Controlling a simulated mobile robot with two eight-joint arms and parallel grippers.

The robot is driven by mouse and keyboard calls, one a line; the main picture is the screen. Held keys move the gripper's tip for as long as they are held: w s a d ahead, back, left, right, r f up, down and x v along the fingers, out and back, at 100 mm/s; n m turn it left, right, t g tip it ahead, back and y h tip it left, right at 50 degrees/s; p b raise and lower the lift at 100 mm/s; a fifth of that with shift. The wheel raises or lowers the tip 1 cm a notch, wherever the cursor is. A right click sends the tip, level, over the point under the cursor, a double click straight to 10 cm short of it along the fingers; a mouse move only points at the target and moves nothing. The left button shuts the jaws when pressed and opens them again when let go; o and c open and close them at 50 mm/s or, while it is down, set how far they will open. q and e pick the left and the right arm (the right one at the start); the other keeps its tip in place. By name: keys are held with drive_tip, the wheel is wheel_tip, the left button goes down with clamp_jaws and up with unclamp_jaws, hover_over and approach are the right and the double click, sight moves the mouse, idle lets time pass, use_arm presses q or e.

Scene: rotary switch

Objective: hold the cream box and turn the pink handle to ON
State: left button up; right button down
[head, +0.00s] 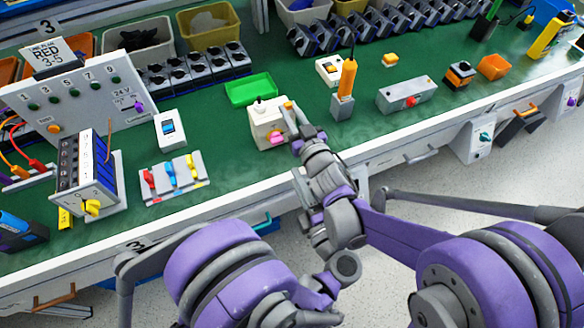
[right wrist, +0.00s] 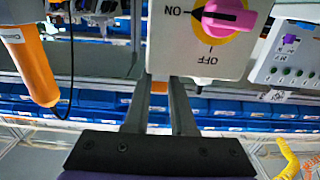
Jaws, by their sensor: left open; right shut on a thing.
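The cream box (head: 263,126) stands near the front edge of the green bench. Its pink handle (head: 277,139) sits on a yellow disc on its front face. In the right wrist view the cream box (right wrist: 165,62) appears upside down, and the pink handle (right wrist: 229,14) lies crosswise with one end toward the ON mark; OFF is at another side. My right gripper (head: 291,116) is shut on the cream box at its side; its fingertips (right wrist: 169,84) are partly hidden behind the box. My left gripper (head: 322,288) is open and empty, low in front of the bench, away from the box.
A green tray (head: 252,90) lies behind the box. A grey block with an orange handle (head: 347,80) stands to its right. A white switch (head: 170,130) and a grey plate with coloured levers (head: 172,181) are left.

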idle(0.4)
drive_tip(key=c, duration=0.7)
unclamp_jaws()
drive_tip(key=v, duration=1.2)
